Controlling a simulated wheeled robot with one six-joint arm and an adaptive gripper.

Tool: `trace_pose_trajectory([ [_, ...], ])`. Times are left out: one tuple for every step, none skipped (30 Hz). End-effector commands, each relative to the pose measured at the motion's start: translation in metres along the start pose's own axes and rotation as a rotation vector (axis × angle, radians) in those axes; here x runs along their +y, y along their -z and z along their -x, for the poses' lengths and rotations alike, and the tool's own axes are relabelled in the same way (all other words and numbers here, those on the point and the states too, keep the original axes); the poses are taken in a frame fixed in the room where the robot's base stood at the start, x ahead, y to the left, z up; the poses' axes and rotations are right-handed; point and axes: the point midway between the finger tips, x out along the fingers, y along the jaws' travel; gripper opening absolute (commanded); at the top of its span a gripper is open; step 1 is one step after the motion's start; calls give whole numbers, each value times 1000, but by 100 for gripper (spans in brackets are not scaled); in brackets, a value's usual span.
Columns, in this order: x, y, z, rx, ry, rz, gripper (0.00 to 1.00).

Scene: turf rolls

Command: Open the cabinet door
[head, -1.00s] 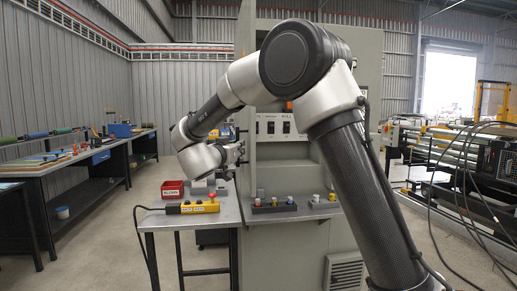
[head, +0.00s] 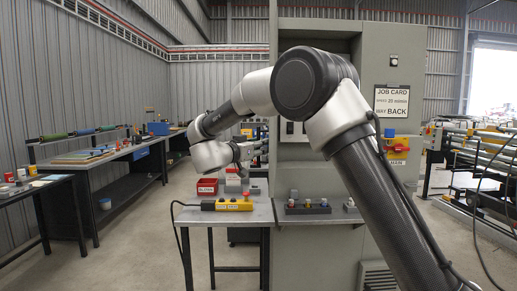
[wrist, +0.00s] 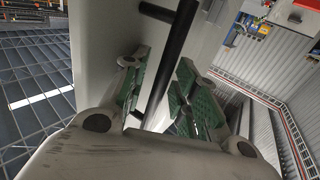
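The tall grey-green cabinet (head: 430,65) stands at centre right, partly behind my arm. Its upper compartment (head: 312,45) is uncovered and dark inside. A narrow upright panel (head: 273,75) at its left side looks like the door seen almost edge-on, standing open. In the wrist view, a black bar handle (wrist: 182,40) on a pale panel passes between my gripper's (wrist: 160,98) two green-padded fingers. The fingers are apart on either side of the bar; I cannot tell whether they touch it. In the head view my gripper (head: 255,150) is just left of the panel, its tips hard to make out.
A metal bench (head: 222,217) before the cabinet carries a yellow button box (head: 234,205) and a red bin (head: 207,187). A job card (head: 391,102) and a yellow-red switch (head: 397,150) are on the cabinet front. Workbenches line the left; floor between is clear.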

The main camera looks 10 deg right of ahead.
Motion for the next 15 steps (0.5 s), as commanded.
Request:
trace_pose_trajectory([
  [0, -1, 0, -1, 0, 1, 34],
  [0, -1, 1, -2, 0, 1, 34],
  [0, -1, 1, -2, 0, 1, 34],
  [0, -2, 1, -2, 0, 1, 34],
  [0, -2, 1, -3, 0, 1, 34],
  [0, -2, 1, -3, 0, 1, 34],
  [0, -2, 1, -3, 0, 2, 34],
  [0, -2, 2, -3, 0, 2, 34],
  [0, -2, 3, -4, 0, 2, 34],
  [0, -2, 4, -4, 1, 2, 34],
  [0, -2, 7, -4, 1, 2, 34],
  [-1, -3, 11, -4, 2, 2, 34],
  [-1, -3, 15, -4, 3, 2, 34],
  [-1, -3, 20, -4, 3, 2, 34],
  [-1, -2, 28, -3, 4, 2, 34],
])
